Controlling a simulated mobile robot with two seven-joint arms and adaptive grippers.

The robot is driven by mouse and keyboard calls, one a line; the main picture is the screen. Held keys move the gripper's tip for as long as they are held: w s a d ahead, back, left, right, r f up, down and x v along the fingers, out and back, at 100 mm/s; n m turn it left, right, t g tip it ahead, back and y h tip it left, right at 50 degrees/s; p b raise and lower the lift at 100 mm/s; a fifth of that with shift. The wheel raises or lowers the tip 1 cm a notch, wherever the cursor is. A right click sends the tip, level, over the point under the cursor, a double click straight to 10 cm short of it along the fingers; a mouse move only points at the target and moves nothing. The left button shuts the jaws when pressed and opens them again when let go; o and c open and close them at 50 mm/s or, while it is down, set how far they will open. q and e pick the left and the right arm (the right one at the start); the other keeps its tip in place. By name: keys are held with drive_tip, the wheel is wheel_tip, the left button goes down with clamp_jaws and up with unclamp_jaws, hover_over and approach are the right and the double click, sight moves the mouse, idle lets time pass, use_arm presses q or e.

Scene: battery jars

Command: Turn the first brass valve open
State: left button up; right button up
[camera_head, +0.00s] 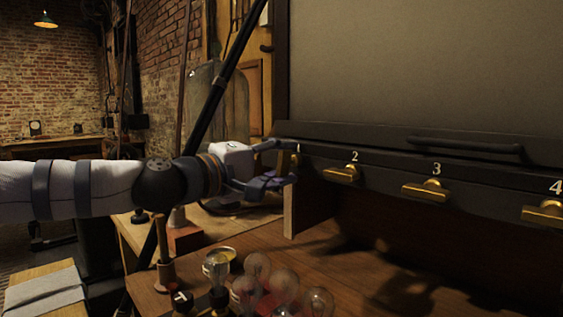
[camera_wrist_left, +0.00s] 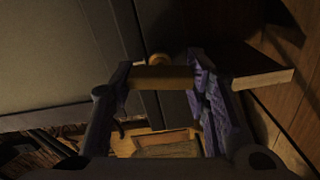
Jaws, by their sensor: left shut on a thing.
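The first brass valve (camera_wrist_left: 162,79) is at the left end of the dark panel rail, by the number 1. My left gripper (camera_head: 291,166) reaches it from the left, and its fingers mostly hide the valve in the head view. In the left wrist view the gripper (camera_wrist_left: 163,84) has one finger on each side of the brass bar and is shut on it. How far the valve is turned is hard to tell. My right gripper is not in view.
Brass valves two (camera_head: 341,174), three (camera_head: 426,190) and four (camera_head: 545,213) sit along the rail to the right. A dark bar handle (camera_head: 465,149) is above them. Several glass bulbs (camera_head: 257,268) stand on the wooden bench (camera_head: 345,262) below, near my left arm.

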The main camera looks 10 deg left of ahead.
use_arm(q)
drive_tip(key=shift+f+n, duration=0.1)
drive_tip(key=shift+n, duration=1)
drive_tip(key=o, duration=1.2)
drive_tip(key=shift+d, duration=0.1)
drive_tip(key=shift+c, duration=0.2)
drive_tip(key=v, duration=1.2)
